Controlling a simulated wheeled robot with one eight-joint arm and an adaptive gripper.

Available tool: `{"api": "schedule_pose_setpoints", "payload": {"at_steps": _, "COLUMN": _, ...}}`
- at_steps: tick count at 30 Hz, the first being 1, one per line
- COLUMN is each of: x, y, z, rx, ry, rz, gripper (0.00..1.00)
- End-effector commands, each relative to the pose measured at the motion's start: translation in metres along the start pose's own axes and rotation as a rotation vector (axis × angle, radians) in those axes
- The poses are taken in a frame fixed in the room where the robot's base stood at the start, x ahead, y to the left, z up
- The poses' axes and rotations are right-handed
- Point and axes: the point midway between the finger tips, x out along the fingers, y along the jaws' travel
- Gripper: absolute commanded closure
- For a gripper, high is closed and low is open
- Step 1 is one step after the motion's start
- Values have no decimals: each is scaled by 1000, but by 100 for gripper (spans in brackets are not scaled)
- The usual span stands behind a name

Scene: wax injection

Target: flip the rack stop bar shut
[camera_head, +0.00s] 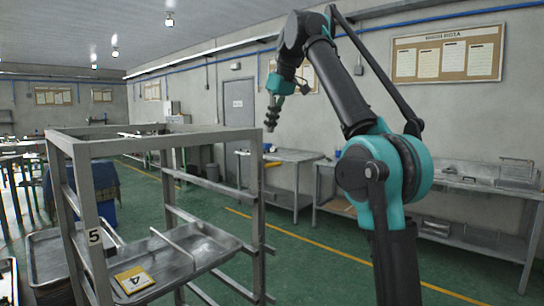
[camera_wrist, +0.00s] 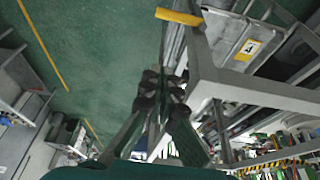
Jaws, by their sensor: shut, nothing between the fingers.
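The grey metal rack (camera_head: 160,146) stands at the left in the head view, with a tray (camera_head: 205,252) on its rails. My gripper (camera_head: 271,120) hangs fingers down, just beyond the rack's right upright, above its top rail in the picture. In the wrist view, the dark fingers (camera_wrist: 160,86) are together and empty beside the grey rack frame (camera_wrist: 203,70). A short yellow bar (camera_wrist: 180,17) crosses a thin grey post ahead of the fingers, apart from them; it may be the stop bar.
A yellow number 4 card (camera_head: 135,280) lies on the rack tray. Other trays (camera_head: 45,262) stand at the left. Metal benches (camera_head: 285,156) line the wall behind. Green floor (camera_head: 285,255) is open to the rack's right.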

Motion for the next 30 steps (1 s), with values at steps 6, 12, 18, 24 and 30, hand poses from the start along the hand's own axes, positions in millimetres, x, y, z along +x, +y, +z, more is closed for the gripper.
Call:
{"api": "schedule_pose_setpoints", "payload": {"at_steps": 6, "x": 23, "y": 0, "z": 1, "rx": -1, "ry": 0, "rz": 0, "gripper": 100}}
{"api": "schedule_pose_setpoints", "payload": {"at_steps": 12, "x": 54, "y": 0, "z": 0, "rx": -1, "ry": 0, "rz": 0, "gripper": 100}}
{"api": "schedule_pose_setpoints", "payload": {"at_steps": 18, "x": 89, "y": 0, "z": 0, "rx": -1, "ry": 0, "rz": 0, "gripper": 100}}
{"api": "schedule_pose_setpoints", "payload": {"at_steps": 24, "x": 93, "y": 0, "z": 22, "rx": 1, "ry": 0, "rz": 1, "gripper": 100}}
{"api": "schedule_pose_setpoints", "payload": {"at_steps": 30, "x": 90, "y": 0, "z": 37, "rx": 1, "ry": 0, "rz": 0, "gripper": 100}}
